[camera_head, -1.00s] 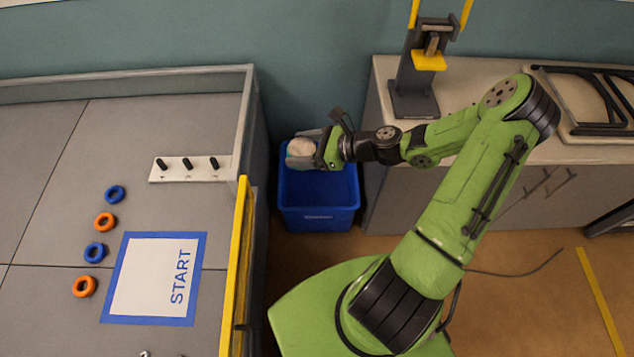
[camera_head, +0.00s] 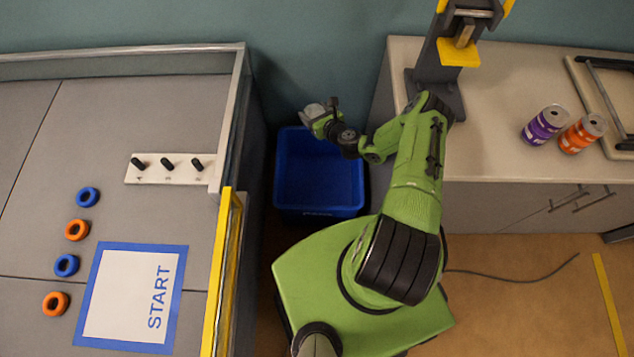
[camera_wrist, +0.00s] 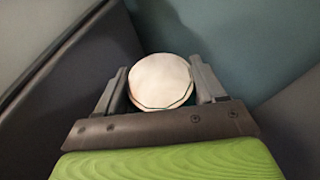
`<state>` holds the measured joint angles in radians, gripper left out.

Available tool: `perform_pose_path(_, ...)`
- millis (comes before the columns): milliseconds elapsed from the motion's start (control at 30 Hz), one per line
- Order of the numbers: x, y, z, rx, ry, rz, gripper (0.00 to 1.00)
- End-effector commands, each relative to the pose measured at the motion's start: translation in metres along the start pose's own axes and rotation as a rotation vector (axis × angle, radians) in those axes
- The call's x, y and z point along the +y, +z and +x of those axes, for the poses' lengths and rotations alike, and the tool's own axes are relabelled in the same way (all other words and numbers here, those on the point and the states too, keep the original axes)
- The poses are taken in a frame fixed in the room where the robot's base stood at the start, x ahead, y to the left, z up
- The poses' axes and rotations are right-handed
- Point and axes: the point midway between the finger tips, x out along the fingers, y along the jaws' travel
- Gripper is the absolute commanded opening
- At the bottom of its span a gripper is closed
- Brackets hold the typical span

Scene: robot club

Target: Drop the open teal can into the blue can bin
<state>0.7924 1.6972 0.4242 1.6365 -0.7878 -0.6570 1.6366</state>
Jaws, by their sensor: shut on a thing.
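My gripper (camera_wrist: 163,90) is shut on the can (camera_wrist: 160,78), which shows its round pale end with a thin dark teal edge between the two fingers in the wrist view. The can is small there and hard to tell from the fingers. The bin stands on the floor between the field table and the counter. Its visible inside looks empty.
A purple can (camera_head: 543,126) and an orange can (camera_head: 582,134) stand on the counter (camera_head: 490,140) at right, by a dark grey stand with a yellow part (camera_head: 458,52). The field table (camera_head: 200,120) with a yellow edge rail (camera_head: 217,275) lies left of the bin.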

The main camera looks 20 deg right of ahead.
Motion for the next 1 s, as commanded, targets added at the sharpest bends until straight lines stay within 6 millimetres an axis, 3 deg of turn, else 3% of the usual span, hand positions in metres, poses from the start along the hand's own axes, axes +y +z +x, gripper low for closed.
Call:
perform_pose_path(33, 0.001, -0.028, 0.013, 0.004, -0.044, 0.017, 0.36)
perform_pose_path(200, -0.009, -0.109, 0.045, 0.001, -0.25, 0.096, 0.36)
perform_pose_path(333, -0.018, -0.162, 0.056, -0.001, -0.406, 0.162, 0.36)
perform_pose_path(533, -0.023, -0.191, 0.057, -0.002, -0.513, 0.211, 0.36)
perform_pose_path(1000, -0.024, -0.244, 0.078, -0.002, -0.522, 0.215, 0.36)
